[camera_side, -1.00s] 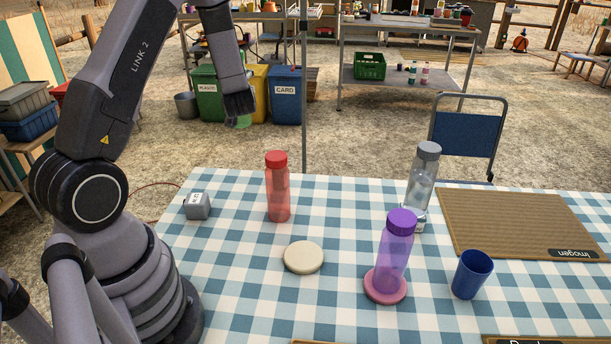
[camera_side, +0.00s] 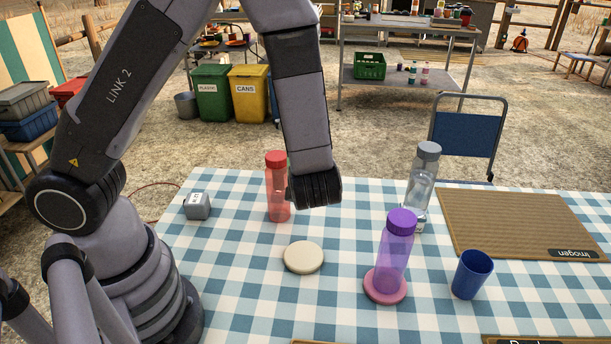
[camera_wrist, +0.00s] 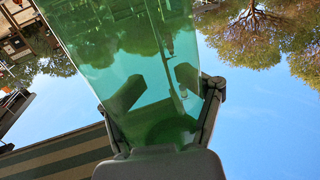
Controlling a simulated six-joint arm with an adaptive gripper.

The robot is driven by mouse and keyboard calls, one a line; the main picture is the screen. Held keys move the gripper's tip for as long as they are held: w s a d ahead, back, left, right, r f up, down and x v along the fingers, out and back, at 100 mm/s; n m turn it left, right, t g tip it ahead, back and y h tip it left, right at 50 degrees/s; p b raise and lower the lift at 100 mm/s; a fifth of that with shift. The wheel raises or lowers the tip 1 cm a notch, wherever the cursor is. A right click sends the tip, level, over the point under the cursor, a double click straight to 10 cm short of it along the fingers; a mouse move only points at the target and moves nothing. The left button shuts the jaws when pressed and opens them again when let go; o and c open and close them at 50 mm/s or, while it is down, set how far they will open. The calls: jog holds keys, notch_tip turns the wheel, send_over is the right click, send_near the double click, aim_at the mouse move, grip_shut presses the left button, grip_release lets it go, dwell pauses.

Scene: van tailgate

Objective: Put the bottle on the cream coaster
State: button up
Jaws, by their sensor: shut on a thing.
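A green see-through bottle (camera_wrist: 115,45) fills the upper middle of the wrist view. My gripper (camera_wrist: 157,92) is shut on it, with a finger on each side. In the side view the dark end of my arm hangs above the table, just right of the red bottle in the picture, and the gripper and green bottle are hidden there. The round cream coaster (camera_side: 303,257) lies flat and empty on the checked cloth, below the arm's end in the picture.
A red bottle (camera_side: 277,190) stands behind the coaster. A purple bottle (camera_side: 396,248) stands on a pink coaster (camera_side: 385,292) to its right. A grey-capped clear bottle (camera_side: 423,180), a blue cup (camera_side: 471,275), a woven mat (camera_side: 520,220) and a small grey block (camera_side: 197,206) are also on the table.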

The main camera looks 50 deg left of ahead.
notch_tip(320, 180, down, 19)
dwell(0.5)
jog(key=shift+f, duration=0.15)
jog(key=o, duration=1.4)
jog(key=v, duration=1.2)
